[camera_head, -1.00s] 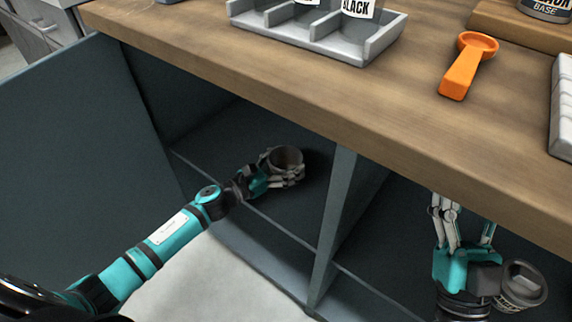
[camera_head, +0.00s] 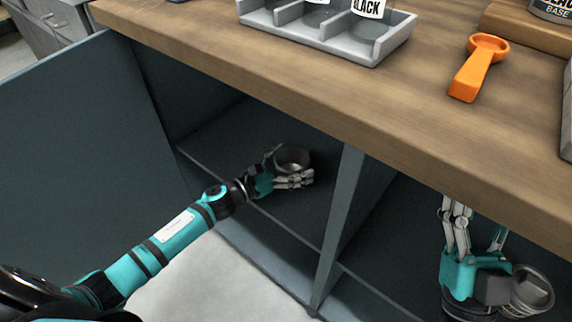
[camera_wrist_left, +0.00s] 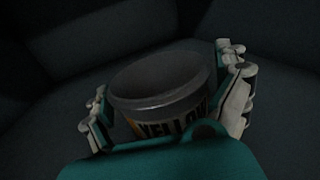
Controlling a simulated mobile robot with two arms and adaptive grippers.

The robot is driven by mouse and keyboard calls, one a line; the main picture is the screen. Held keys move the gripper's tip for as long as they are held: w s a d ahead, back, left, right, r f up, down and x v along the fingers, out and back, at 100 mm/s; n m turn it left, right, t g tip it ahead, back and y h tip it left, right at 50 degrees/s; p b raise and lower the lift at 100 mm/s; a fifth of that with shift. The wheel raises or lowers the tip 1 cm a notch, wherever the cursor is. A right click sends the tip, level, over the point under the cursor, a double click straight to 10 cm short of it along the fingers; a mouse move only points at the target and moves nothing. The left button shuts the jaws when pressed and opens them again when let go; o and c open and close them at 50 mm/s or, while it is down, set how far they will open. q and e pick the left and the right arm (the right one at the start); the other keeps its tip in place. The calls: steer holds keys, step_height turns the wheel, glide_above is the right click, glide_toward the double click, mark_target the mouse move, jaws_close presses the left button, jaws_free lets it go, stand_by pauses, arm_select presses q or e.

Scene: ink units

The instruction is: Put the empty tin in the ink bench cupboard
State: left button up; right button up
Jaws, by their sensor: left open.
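The empty tin (camera_head: 292,158) is a grey, open-topped can inside the left compartment of the ink bench cupboard (camera_head: 230,128). In the left wrist view the tin (camera_wrist_left: 160,83) shows part of a YELLOW label and an empty inside. It appears to stand on the compartment floor, tilted only by the camera angle. My left gripper (camera_head: 282,168) is open, with its fingers on either side of the tin; the wrist view shows a finger at each side.
A cupboard door (camera_head: 75,150) stands open at the left. A divider (camera_head: 338,225) separates the two compartments. Dark floor space surrounds the tin.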

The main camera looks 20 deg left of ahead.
arm_select(q)
steer(key=shift+r, duration=0.1)
steer(key=p+v, duration=0.1)
steer(key=v, duration=1)
steer(key=shift+s+a, duration=0.15)
steer(key=shift+s, duration=0.15)
steer(key=s+d+r+m+t+y, duration=0.1)
steer(key=s+d+r+m+t, duration=0.1)
steer(key=r+m, duration=0.6)
steer(key=s+d+r+m+t+y, duration=0.1)
steer(key=s+d+r+m+t, duration=0.2)
steer(key=m, duration=1)
steer(key=s+d+r+m+t+y, duration=0.2)
steer(key=d+r+m, duration=0.3)
steer(key=r+m, duration=0.6)
step_height(320, 180, up, 2)
steer(key=shift+s+d+r+t, duration=0.15)
steer(key=shift+s+d+t, duration=0.15)
steer(key=shift+s+t, duration=0.35)
arm_select(e)
steer(key=w+f+g, duration=0.1)
steer(key=f, duration=0.1)
steer(key=w+f+g+h, duration=0.1)
steer(key=w+f+g, duration=0.1)
steer(key=shift+w+a+f, duration=0.1)
steer(key=shift+w+a, duration=0.05)
steer(key=shift+w, duration=0.05)
arm_select(q)
steer(key=shift+s, duration=0.15)
